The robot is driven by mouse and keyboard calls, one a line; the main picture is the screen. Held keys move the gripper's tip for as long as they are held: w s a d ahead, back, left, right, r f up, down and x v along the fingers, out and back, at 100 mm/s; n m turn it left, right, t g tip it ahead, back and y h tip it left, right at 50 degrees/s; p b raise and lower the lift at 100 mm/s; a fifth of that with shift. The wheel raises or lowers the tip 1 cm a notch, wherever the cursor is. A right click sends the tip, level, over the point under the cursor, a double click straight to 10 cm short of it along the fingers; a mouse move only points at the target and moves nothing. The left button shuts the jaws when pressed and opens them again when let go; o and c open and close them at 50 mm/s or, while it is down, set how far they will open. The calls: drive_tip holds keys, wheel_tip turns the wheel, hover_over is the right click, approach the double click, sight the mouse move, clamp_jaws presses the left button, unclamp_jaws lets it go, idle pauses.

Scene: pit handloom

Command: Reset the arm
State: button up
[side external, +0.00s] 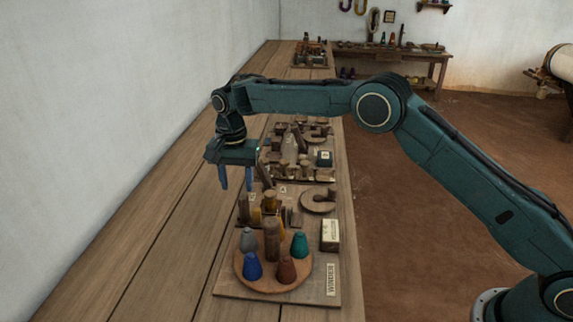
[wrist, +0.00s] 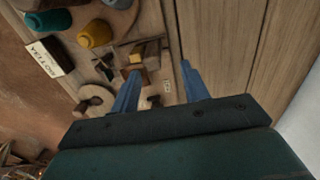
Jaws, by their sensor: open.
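My gripper (side external: 236,178) hangs over the left part of the long wooden bench, fingers pointing down, open and empty. In the wrist view its two blue fingers (wrist: 160,84) stand apart with nothing between them. Below and to its right in the side view is a round wooden tray (side external: 243,276) with grey (side external: 248,240), blue (side external: 252,266), brown (side external: 286,270) and teal (side external: 299,245) cones around an upright wooden post (side external: 271,240). The wrist view also shows a yellow cone (wrist: 95,34). My gripper touches none of these.
A card marked "WINDER" (side external: 331,280) and a small labelled block (side external: 330,235) are beside the tray. Wooden fixtures (side external: 290,170) crowd the bench's right side farther back. The bench's left side (side external: 150,240) is clear, along a white wall (side external: 110,90).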

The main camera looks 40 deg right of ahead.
drive_tip(key=shift+r, duration=0.2)
drive_tip(key=shift+d+r, duration=0.15)
drive_tip(key=shift+r, duration=0.1)
drive_tip(key=s+d+r+n+t, duration=0.1)
drive_tip(key=s+d+r+n, duration=0.1)
drive_tip(key=s+d+r, duration=0.6)
drive_tip(key=s+d+r+n+t, duration=0.2)
drive_tip(key=s+d+r, duration=0.2)
drive_tip(key=s+r, duration=0.7)
drive_tip(key=s+d+f+n+t, duration=0.1)
drive_tip(key=s+d+n, duration=0.1)
drive_tip(key=s, duration=0.9)
drive_tip(key=s+d+f+n+t, duration=0.1)
drive_tip(key=s+d+f+n, duration=0.1)
drive_tip(key=s, duration=1)
drive_tip(key=shift+s+d+n+t, duration=0.3)
drive_tip(key=shift+d+n, duration=0.2)
drive_tip(key=shift+d, duration=0.45)
drive_tip(key=shift+w, duration=0.15)
drive_tip(key=shift+c, duration=0.2)
